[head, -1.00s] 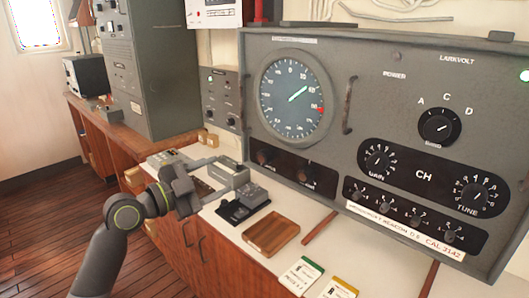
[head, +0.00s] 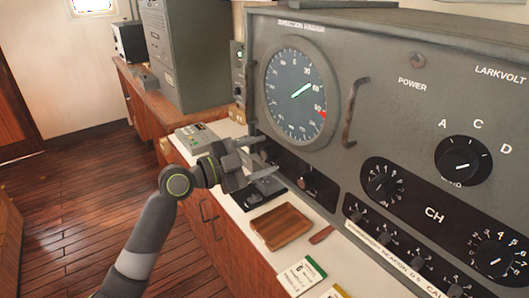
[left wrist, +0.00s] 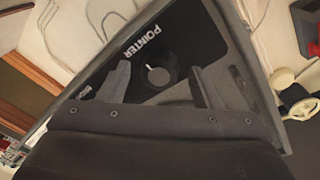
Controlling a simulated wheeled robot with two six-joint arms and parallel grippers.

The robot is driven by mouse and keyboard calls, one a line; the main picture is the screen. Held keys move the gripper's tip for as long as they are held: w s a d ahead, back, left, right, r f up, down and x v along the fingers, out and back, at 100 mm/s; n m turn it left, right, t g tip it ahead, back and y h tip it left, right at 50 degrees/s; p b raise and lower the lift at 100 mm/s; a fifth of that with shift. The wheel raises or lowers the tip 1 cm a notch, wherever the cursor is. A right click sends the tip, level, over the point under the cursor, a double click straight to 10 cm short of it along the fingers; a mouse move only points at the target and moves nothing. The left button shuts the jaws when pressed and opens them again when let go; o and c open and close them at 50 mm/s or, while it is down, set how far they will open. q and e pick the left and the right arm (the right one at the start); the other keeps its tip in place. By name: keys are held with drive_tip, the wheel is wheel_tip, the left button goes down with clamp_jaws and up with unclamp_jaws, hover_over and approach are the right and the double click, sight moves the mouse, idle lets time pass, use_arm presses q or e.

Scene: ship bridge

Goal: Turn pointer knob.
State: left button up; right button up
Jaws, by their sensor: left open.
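The pointer knob (left wrist: 158,76) is a round black knob with a white index line, on a black panel strip beside the word POINTER. In the left wrist view it lies between the two open fingers of my left gripper (left wrist: 160,84), with a gap on each side. I cannot tell whether the fingers reach its depth. In the head view my left gripper (head: 268,157) is open at the left end of the strip (head: 325,199) below the round dial, and the knob is not clear behind the fingers. My right gripper is not in view.
Another knob (head: 305,183) sits right of the gripper on the same strip. A bracket handle (head: 354,111) sticks out beside the dial (head: 296,92). Below, the white counter holds a wooden tray (head: 282,227) and a grey device (head: 196,137). The floor on the left is clear.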

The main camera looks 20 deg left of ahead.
use_arm(q)
drive_tip(key=shift+s+a, duration=0.1)
drive_tip(key=c, duration=1)
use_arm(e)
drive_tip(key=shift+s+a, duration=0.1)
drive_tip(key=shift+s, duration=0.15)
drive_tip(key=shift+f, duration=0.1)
use_arm(q)
drive_tip(key=shift+n, duration=0.3)
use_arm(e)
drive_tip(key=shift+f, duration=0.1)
